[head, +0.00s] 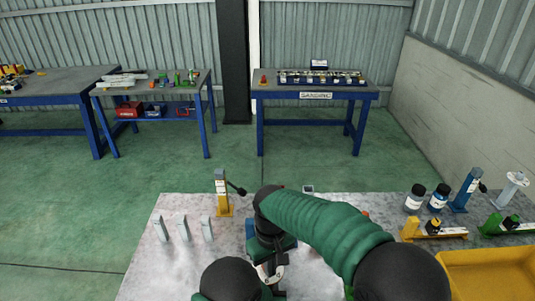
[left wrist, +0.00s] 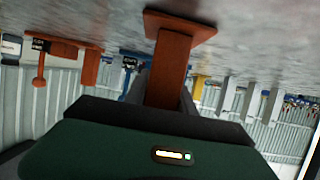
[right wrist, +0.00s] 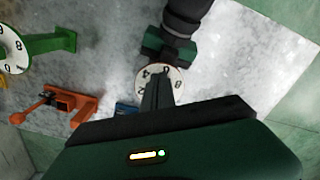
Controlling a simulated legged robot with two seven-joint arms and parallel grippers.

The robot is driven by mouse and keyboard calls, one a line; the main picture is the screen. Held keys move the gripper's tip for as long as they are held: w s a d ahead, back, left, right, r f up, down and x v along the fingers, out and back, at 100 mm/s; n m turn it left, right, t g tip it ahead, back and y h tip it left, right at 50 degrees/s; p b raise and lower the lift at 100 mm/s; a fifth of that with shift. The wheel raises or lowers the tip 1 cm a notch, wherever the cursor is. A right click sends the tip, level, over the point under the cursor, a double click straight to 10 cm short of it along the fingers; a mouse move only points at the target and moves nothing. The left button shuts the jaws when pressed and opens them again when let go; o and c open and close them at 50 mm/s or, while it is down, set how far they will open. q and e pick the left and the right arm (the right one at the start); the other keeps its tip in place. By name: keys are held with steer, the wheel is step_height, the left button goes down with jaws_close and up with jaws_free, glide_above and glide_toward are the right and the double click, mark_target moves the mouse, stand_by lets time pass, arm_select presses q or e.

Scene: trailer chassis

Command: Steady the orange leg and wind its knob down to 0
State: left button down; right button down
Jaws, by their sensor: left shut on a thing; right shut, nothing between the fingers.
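The orange leg (left wrist: 172,62) stands upright on its flat foot (left wrist: 181,24) on the table in the left wrist view, which shows it upside down. My left gripper (left wrist: 166,97) is shut around its post. In the right wrist view a white dial with black numbers (right wrist: 176,81) lies beside my right gripper (right wrist: 158,84), whose fingers are shut and empty. The fingertips overlap the dial; I cannot tell whether they touch. The dial's pointer reading is unclear. In the head view my right gripper (head: 271,271) is partly visible, and my arms largely hide the leg.
A yellow leg (head: 222,193) and several grey posts (head: 183,228) stand left. In the right wrist view another orange piece (right wrist: 83,111) lies nearby.

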steer(key=shift+f, duration=0.2)
stand_by(0.4)
steer(key=shift+w+d, duration=0.2)
steer(key=shift+w+d, duration=0.3)
steer(key=shift+d, duration=0.15)
steer(key=shift+w, duration=0.1)
stand_by(0.4)
steer(key=shift+d, duration=0.15)
steer(key=shift+s+d, duration=0.15)
steer(key=shift+s, duration=0.15)
step_height(320, 180, up, 6)
stand_by(0.3)
